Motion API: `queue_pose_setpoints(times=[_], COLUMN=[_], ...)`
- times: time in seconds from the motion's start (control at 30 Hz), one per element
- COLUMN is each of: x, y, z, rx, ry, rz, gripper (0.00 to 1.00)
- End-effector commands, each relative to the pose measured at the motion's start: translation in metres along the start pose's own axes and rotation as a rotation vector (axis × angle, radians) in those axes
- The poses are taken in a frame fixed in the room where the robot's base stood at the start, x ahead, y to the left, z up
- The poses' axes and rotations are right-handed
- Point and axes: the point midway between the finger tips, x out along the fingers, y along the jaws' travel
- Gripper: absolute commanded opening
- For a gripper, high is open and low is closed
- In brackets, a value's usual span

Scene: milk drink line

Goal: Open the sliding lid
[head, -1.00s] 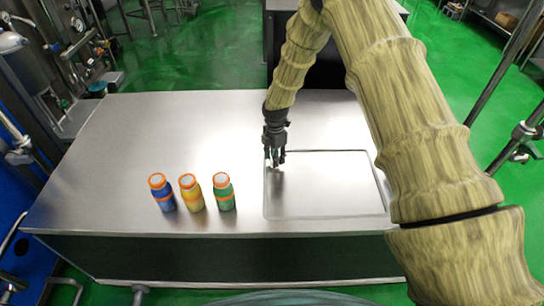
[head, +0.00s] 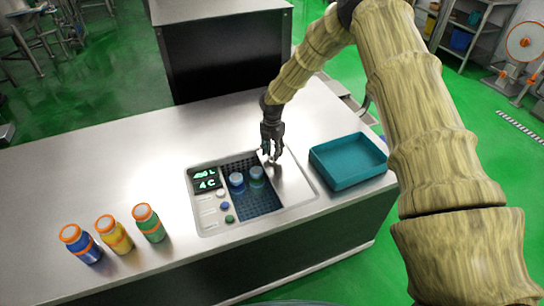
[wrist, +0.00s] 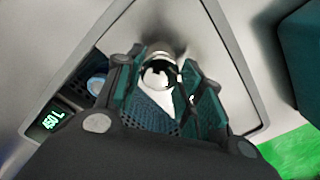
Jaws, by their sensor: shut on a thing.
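The sliding lid (head: 292,185) is a smooth metal panel set in a framed recess in the counter. It is drawn to the right side, so the dark perforated well (head: 262,204) on the left lies uncovered. My gripper (head: 271,152) is over the lid's left far part, shut on its round shiny knob. The knob (wrist: 158,73) shows between the fingers of my gripper (wrist: 163,84) in the wrist view. In that view the fingers hide part of the lid and well.
A teal tray (head: 347,161) sits right of the frame. Blue (head: 80,244), yellow (head: 114,235) and green (head: 149,223) bottles stand on the left.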

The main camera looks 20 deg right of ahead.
Motion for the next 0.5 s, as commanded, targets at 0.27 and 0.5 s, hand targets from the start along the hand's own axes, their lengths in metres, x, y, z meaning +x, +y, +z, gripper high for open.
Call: queue_pose_setpoints(times=[0.27, 0.5], x=[0.0, -0.001], y=[-0.018, -0.024], z=[0.033, 0.042], rx=[-0.008, -0.009], ry=[-0.001, -0.001], rz=[0.001, 0.001], gripper=[0.0, 0.0])
